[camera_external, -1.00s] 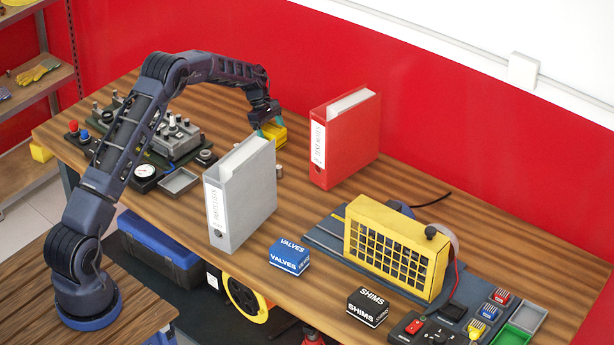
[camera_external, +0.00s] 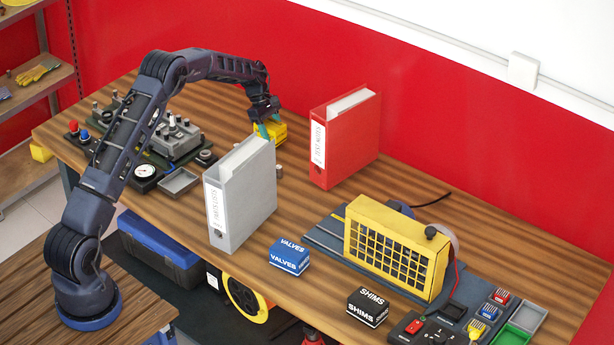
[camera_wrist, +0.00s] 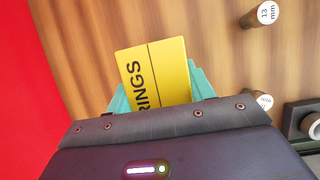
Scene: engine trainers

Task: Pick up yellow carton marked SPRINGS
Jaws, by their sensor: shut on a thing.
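The yellow carton (camera_external: 279,131) is at the back of the table, behind the grey binder, partly hidden by my gripper and the binder in the outside view. In the wrist view the carton (camera_wrist: 155,72) shows black letters ending in "RINGS"; its near end is hidden by my gripper's body. My gripper (camera_external: 269,130) has its teal fingers down at the carton. In the wrist view a teal finger (camera_wrist: 201,84) shows on each side of the carton, and the gripper is shut on it. I cannot tell whether the carton is clear of the table.
The grey binder (camera_external: 240,195) stands upright just in front of the carton. A red binder (camera_external: 345,138) stands to the right. Sockets (camera_wrist: 262,14) stand near the carton. Blue VALVES (camera_external: 289,254) and black SHIMS (camera_external: 368,306) cartons lie forward. A yellow-grilled unit (camera_external: 398,247) is at right.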

